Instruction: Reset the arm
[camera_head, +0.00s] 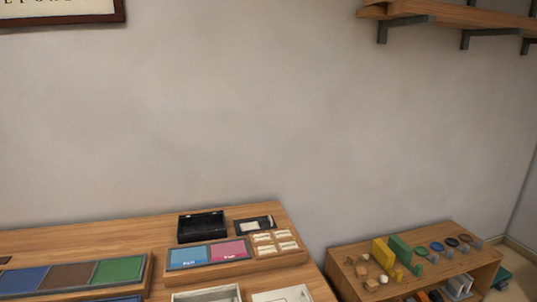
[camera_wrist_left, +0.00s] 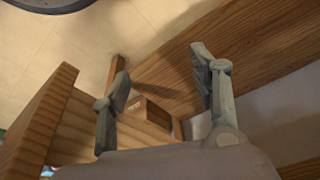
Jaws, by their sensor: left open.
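My left gripper (camera_wrist_left: 160,85) shows in the left wrist view with its two grey fingers spread apart and nothing between them. Behind the fingers are wooden panels (camera_wrist_left: 245,45) and a small wooden block-like part (camera_wrist_left: 150,114). I cannot tell whether the fingers touch any wood. Neither arm shows in the head view, and my right gripper is in neither view. No piano keys can be made out.
A wooden table (camera_head: 60,240) holds a black box (camera_head: 201,226), a tray with blue and pink cards (camera_head: 210,254) and a tray of coloured panels (camera_head: 75,275). A low wooden shelf (camera_head: 350,285) at the right carries coloured blocks. A wall shelf (camera_head: 460,17) is above.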

